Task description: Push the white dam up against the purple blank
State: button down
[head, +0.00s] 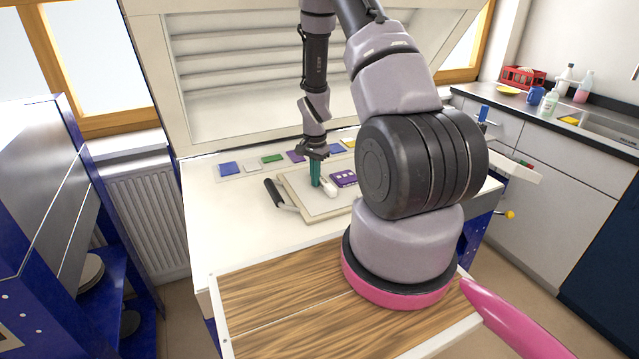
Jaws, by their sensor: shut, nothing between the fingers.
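The purple blank (344,179) lies flat on a pale square shelf (305,207) on the white worktop, with small light pieces on top of it. The white dam (329,188) is a short, rounded white piece on the same shelf, just left of the purple blank. Whether the dam touches the blank cannot be told at this size. My gripper (315,183) points down with teal fingers shut and empty. Its tips are low over the shelf, just left of the dam; whether they touch it is unclear. My arm hides the right part of the shelf.
A black-handled tool (274,193) lies at the shelf's left edge. A row of coloured squares, among them a blue one (229,168) and a green one (272,159), runs behind the shelf. The raised kiln lid (240,90) stands behind. The worktop's front left (225,235) is clear.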

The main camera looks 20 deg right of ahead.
aim_at(321, 178)
jog(key=shift+d, duration=1.65)
dwell(1.1)
jog(key=shift+a, duration=0.35)
jog(key=shift+a, duration=0.25)
jog(key=shift+r, duration=4.5)
